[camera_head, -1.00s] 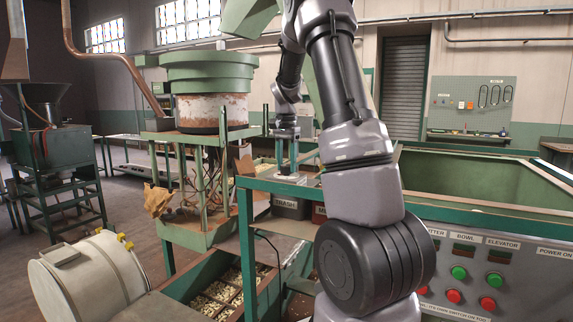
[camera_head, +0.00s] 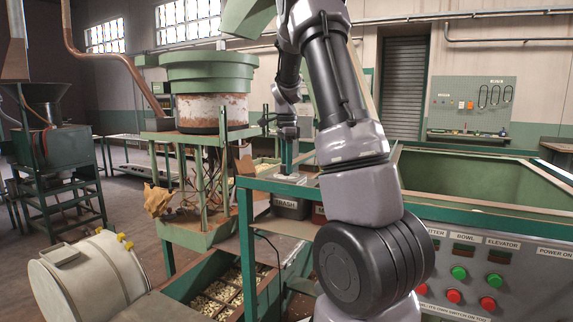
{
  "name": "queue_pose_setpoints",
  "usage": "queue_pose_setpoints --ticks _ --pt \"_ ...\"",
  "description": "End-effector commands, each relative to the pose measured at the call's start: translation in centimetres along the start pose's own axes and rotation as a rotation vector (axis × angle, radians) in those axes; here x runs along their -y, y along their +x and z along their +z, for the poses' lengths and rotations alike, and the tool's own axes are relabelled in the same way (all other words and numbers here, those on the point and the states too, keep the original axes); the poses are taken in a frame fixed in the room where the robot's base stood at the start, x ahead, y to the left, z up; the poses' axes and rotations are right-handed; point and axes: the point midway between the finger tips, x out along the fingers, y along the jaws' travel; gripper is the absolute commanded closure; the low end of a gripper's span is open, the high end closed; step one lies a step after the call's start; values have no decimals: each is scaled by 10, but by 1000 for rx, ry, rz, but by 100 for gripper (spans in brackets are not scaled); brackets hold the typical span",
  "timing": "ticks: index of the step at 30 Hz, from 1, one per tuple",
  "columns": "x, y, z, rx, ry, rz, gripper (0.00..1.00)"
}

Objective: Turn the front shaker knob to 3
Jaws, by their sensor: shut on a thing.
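My arm (camera_head: 345,110) rises from the bottom centre and bends over toward the back, down to the green frame. My gripper (camera_head: 287,134) is small and far off, above the pale plate (camera_head: 290,179) on the frame's top. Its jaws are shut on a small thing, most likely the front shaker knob. The knob, its pointer and its number marks cannot be made out at this distance, so its setting cannot be read.
A green bowl feeder (camera_head: 208,75) stands to the left. A control panel (camera_head: 500,275) with red and green buttons is at lower right. A pale drum (camera_head: 90,280) lies at lower left.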

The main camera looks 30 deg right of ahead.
Motion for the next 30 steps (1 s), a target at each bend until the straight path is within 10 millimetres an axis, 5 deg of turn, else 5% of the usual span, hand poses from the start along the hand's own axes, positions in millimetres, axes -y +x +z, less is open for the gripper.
queue_pose_setpoints --ticks 15,16,18,30 --pt "1 -1 0 0 19 -3 100" --pt "1 -1 0 0 19 -3 40" --pt "1 -1 0 0 18 -3 22" --pt "1 -8 0 0 17 -2 22"
